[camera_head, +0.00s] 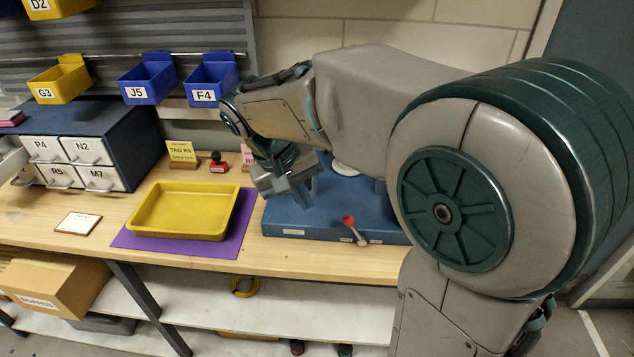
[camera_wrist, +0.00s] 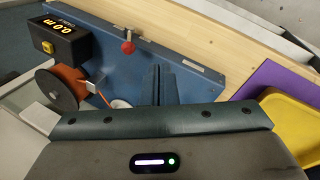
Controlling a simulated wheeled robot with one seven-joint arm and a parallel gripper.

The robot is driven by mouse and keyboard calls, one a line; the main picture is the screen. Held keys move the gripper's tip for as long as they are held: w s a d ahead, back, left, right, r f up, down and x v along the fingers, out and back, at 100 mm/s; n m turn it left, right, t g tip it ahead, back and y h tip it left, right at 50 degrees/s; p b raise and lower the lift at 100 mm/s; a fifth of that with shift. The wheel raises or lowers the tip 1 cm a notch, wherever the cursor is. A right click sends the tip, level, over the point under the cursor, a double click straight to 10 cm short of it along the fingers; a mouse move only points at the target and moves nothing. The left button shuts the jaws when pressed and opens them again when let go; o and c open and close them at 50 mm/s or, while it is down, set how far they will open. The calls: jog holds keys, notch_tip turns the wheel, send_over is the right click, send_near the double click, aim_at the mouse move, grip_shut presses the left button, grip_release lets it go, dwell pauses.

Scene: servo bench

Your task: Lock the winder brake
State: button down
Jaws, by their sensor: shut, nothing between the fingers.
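The winder has a long blue base (camera_head: 290,222) on the wooden bench, also in the wrist view (camera_wrist: 185,62). My gripper (camera_head: 302,192) is above the base, left of the lever. Its shut, empty fingers (camera_wrist: 160,72) show in the wrist view, apart from the knob.
A black box reading 0.0 m (camera_wrist: 58,40) and a spool (camera_wrist: 58,90) stand on the winder. A yellow tray (camera_head: 182,210) on a purple mat (camera_head: 135,240) lies left of it. A red stamp (camera_head: 218,163) stands behind. My arm hides the winder's right side in the head view.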

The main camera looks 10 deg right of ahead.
jog(key=shift+w+a+r, duration=0.25)
jog(key=shift+w+a, duration=0.2)
jog(key=shift+w, duration=0.15)
jog(key=p, duration=0.2)
send_near(355, 231)
notch_tip(355, 231, down, 4)
jog(key=a, duration=0.2)
jog(key=shift+w+d, duration=0.25)
jog(key=shift+w, duration=0.25)
jog(key=shift+a, duration=0.1)
